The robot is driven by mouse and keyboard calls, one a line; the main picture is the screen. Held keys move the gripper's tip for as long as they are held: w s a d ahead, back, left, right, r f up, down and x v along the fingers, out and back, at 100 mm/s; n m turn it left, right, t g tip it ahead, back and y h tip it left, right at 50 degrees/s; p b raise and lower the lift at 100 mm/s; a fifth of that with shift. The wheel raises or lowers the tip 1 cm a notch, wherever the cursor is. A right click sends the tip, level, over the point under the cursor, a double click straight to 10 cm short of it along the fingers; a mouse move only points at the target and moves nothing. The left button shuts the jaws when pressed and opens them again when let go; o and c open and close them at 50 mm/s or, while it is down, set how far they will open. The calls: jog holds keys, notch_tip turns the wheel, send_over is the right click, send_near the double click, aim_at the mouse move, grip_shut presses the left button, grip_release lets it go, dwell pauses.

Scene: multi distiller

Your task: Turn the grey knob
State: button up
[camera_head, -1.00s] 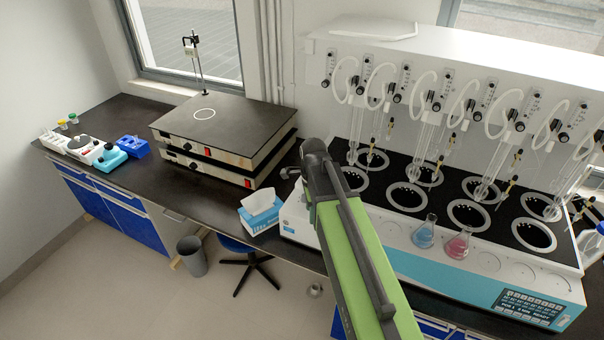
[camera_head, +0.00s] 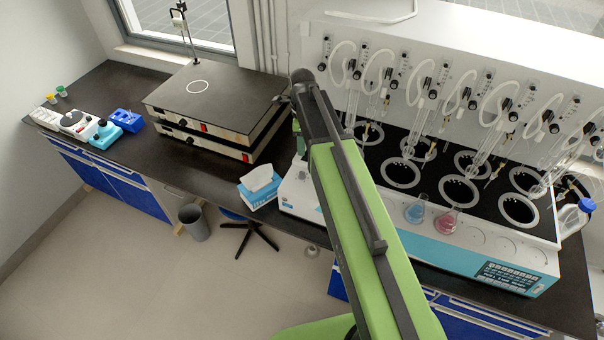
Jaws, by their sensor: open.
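The multi distiller (camera_head: 400,250) stands on the right of the bench, with a row of small dark knobs (camera_head: 433,94) and flow tubes along its white upper panel. Small dark knobs (camera_head: 189,140) also show on the fronts of the two stacked hot plates (camera_head: 250,125). I cannot tell which knob is the grey one. My green arm reaches up from the lower right. My gripper (camera_head: 283,98) is small and mostly hidden behind the dark arm joint, open, near the right edge of the hot plates in the picture. It appears to touch no knob.
A blue flask (camera_head: 415,212) and a pink flask (camera_head: 446,221) stand on the distiller's front ledge. A tissue box (camera_head: 259,189) sits at the bench's front edge. Small instruments (camera_head: 76,123) stand at the far left.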

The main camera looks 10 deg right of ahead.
aim_at(302, 173)
notch_tip(302, 173, down, 15)
jog(key=b, duration=1.3)
jog(key=shift+r, duration=0.15)
grip_shut()
